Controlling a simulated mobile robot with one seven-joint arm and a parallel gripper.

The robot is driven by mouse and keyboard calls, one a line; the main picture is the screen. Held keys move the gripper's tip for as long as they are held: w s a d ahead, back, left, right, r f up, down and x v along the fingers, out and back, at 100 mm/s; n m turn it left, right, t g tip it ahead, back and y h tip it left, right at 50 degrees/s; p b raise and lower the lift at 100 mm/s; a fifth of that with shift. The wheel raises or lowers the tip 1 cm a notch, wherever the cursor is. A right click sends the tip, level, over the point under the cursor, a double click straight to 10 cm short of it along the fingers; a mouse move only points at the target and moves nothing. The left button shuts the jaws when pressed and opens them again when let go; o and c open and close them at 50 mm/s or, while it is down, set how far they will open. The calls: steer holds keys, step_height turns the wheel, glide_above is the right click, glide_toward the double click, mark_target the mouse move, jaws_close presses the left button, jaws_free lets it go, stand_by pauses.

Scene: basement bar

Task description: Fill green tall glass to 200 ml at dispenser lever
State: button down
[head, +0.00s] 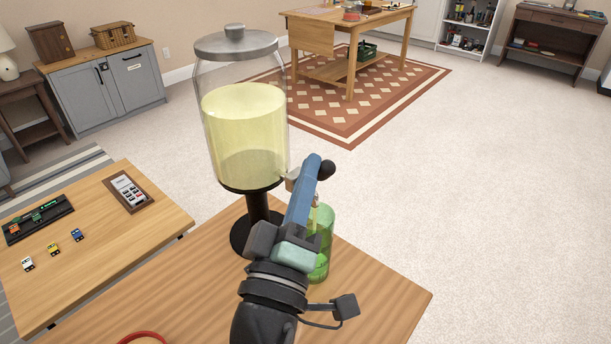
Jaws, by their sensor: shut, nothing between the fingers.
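The dispenser (243,120) is a clear jar of pale yellow liquid with a grey lid. It stands on a black stem and round foot. A black knob (327,169), apparently on its lever, shows at its right, close beside my gripper's tip. My gripper (312,167) is shut and empty, its blue fingers reaching up by the tap. Whether they touch the lever is unclear. The green tall glass (326,228) stands upright on the table below the tap, partly hidden behind my gripper. A yellowish streak shows inside it, and brighter green low down; the fill level cannot be read.
The wooden table (375,290) is bare to the right of the glass. A red ring-shaped edge (143,338) shows at the bottom left. Open carpet lies at right.

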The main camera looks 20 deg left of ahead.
steer(key=shift+d, duration=0.1)
stand_by(0.3)
steer(key=b+v, duration=0.2)
steer(key=v, duration=0.5)
steer(key=shift+s, duration=0.25)
stand_by(1.1)
steer(key=shift+s+a+r+n+g+y+p, duration=0.4)
steer(key=shift+n+p, duration=0.85)
steer(key=shift+p, duration=2.05)
steer(key=shift+s+a+r+n+g+p, duration=0.1)
steer(key=shift+a+r+n+g+p, duration=0.65)
steer(key=shift+p, duration=2.5)
steer(key=shift+s+a+r+n+g+y+p, duration=0.2)
steer(key=shift+n+g+p, duration=0.45)
steer(key=shift+n+p, duration=1.85)
steer(key=shift+f+m+p, duration=0.1)
steer(key=shift+m+p, duration=0.7)
steer(key=w+p, duration=0.1)
steer(key=w, duration=0.2)
steer(key=w+a+p, duration=0.1)
steer(key=w, duration=0.2)
steer(key=w+p, duration=0.1)
steer(key=w, duration=0.3)
steer(key=shift+a, duration=0.4)
